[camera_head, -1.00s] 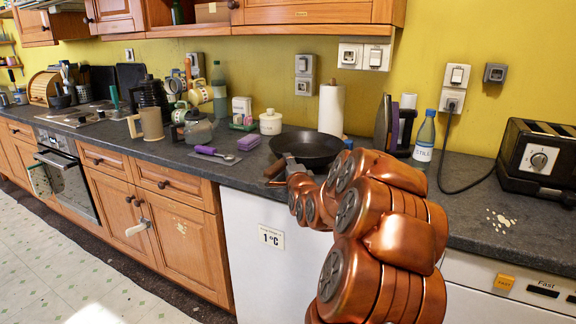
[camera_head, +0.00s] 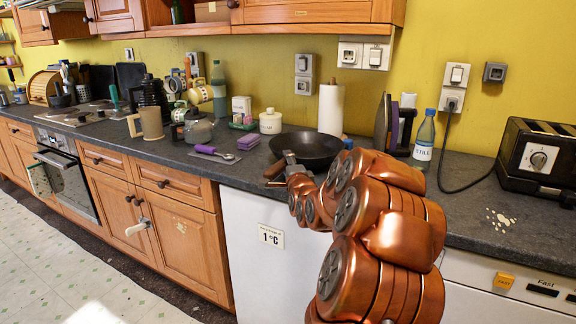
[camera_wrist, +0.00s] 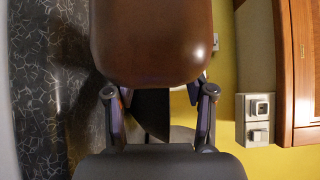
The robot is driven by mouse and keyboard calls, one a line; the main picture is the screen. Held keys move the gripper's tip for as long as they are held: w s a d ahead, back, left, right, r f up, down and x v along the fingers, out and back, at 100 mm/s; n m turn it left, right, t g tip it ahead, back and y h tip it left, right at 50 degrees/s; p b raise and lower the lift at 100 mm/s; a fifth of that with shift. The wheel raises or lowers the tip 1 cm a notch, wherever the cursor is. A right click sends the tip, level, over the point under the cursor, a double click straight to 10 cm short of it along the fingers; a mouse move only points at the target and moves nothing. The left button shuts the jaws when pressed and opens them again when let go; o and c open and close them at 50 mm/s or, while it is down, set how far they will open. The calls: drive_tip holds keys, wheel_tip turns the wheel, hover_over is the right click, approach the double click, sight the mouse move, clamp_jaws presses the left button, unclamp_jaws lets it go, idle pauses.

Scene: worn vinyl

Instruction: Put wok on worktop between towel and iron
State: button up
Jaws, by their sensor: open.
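The dark wok (camera_head: 310,152) rests upright on the grey worktop (camera_head: 255,180), in front of a white paper towel roll (camera_head: 331,108). Its brown handle (camera_head: 274,170) points to the front left. My gripper (camera_head: 287,164) is at the handle end, partly hidden by my copper arm. In the wrist view my gripper (camera_wrist: 160,98) has its fingers apart; a large brown rounded shape fills the top, and I cannot tell if it is the handle. The iron (camera_head: 383,125) stands upright to the right of the wok, dark and purple. A folded purple cloth-like item (camera_head: 245,142) lies to the left.
A white lidded jar (camera_head: 270,122) is left of the wok, and a purple-handled utensil (camera_head: 213,153) lies further left. A bottle (camera_head: 424,138) stands right of the iron. A black toaster (camera_head: 537,160) with a cord is at the far right. Worktop around the cord is mostly clear.

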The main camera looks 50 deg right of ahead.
drive_tip(key=shift+s+r, duration=0.1)
drive_tip(key=b+v, duration=0.6)
drive_tip(key=v, duration=0.5)
drive_tip(key=shift+s+a, duration=0.2)
drive_tip(key=shift+s, duration=0.15)
